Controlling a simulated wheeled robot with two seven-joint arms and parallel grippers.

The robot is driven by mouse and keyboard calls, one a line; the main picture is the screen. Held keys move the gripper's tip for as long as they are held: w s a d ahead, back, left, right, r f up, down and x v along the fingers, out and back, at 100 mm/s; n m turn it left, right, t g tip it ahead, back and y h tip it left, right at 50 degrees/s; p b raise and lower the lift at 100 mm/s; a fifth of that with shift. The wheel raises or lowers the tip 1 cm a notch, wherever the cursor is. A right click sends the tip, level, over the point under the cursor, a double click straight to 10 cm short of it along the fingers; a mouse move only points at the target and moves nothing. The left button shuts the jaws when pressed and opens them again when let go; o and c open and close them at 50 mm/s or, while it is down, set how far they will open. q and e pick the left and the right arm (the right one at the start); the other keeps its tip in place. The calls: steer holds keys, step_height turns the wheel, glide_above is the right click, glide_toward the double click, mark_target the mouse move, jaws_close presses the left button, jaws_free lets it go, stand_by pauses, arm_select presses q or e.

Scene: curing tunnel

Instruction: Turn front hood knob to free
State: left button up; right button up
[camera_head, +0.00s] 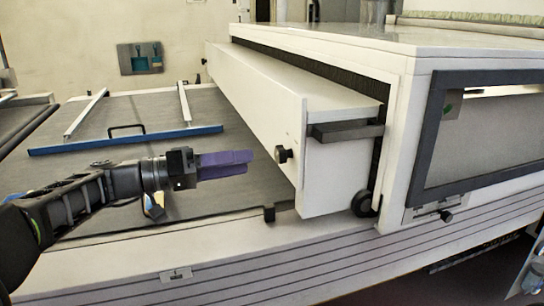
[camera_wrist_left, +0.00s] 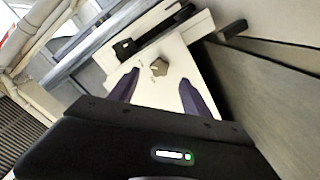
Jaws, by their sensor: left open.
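The white hood (camera_head: 270,105) is a long box beside the curing tunnel's opening. A small dark knob (camera_head: 284,154) sits on its near end face. In the left wrist view the knob (camera_wrist_left: 159,67) is brownish and angular, with small marks on the white face around it. My left gripper (camera_head: 240,162), with purple fingers, is just left of the knob in the head view, apart from it and pointing towards it. In the left wrist view the open fingers (camera_wrist_left: 157,88) stand either side of an empty gap, the knob ahead between them. My right gripper is not in view.
The white tunnel housing (camera_head: 400,130) with a dark-framed window stands at right. A grey bracket (camera_head: 346,130) sticks out from the hood's end. A grey conveyor bed (camera_head: 160,110) with a blue bar (camera_head: 125,140) lies at left. Another dark knob (camera_head: 446,215) is below the window.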

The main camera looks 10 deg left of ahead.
mark_target(277, 158)
arm_select(q)
steer(key=shift+w+d, duration=0.1)
steer(key=x, duration=0.7)
steer(key=shift+w+d+p, duration=0.2)
steer(key=shift+d+p, duration=0.05)
steer(key=shift+p, duration=0.05)
jaws_close()
stand_by(0.3)
